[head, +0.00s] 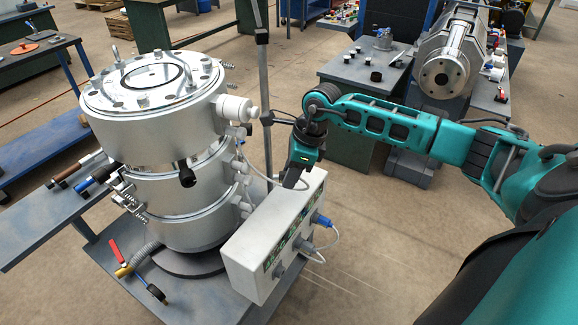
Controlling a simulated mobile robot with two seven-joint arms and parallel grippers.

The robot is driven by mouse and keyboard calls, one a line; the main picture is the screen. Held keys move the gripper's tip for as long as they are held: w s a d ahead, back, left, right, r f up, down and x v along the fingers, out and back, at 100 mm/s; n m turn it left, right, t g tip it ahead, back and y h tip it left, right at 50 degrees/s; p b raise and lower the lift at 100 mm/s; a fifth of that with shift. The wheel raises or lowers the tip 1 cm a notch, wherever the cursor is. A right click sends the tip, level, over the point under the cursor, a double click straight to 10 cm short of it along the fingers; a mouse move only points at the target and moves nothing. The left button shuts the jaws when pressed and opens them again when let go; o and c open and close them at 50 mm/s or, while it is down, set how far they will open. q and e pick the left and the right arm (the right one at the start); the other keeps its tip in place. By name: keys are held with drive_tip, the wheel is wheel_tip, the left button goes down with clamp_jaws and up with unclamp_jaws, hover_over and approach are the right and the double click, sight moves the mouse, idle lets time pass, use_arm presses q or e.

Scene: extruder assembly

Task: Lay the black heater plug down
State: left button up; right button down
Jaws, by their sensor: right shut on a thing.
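My right gripper (293,178) points down just above and behind the top edge of the white control box (275,235). It is shut on a small dark thing at its fingertips, which I take to be the black heater plug; it is too small and dark to make out apart from the fingers. The silver extruder cylinder (160,140) stands to the left, with white connectors (237,107) on its right side and a black fitting (187,176) on its front. My left gripper is not in view.
A grey bench (110,270) carries the cylinder and control box; a red-handled part (116,251) and a hose lie at its front left. A vertical post (264,90) stands behind the gripper. A side table (365,68) with small parts stands at the back right.

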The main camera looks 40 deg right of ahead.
sight(287, 206)
drive_tip(key=shift+s+f, duration=0.1)
drive_tip(key=shift+f, duration=0.05)
wheel_tip(287, 206, down, 7)
drive_tip(key=b, duration=0.6)
drive_tip(key=shift+f+b, duration=0.25)
drive_tip(key=shift+b, duration=0.15)
drive_tip(key=shift+f+b, duration=0.35)
drive_tip(key=shift+f, duration=0.1)
drive_tip(key=c, duration=0.7)
unclamp_jaws()
drive_tip(key=shift+o, duration=0.6)
drive_tip(key=o, duration=0.5)
drive_tip(key=shift+c, duration=0.2)
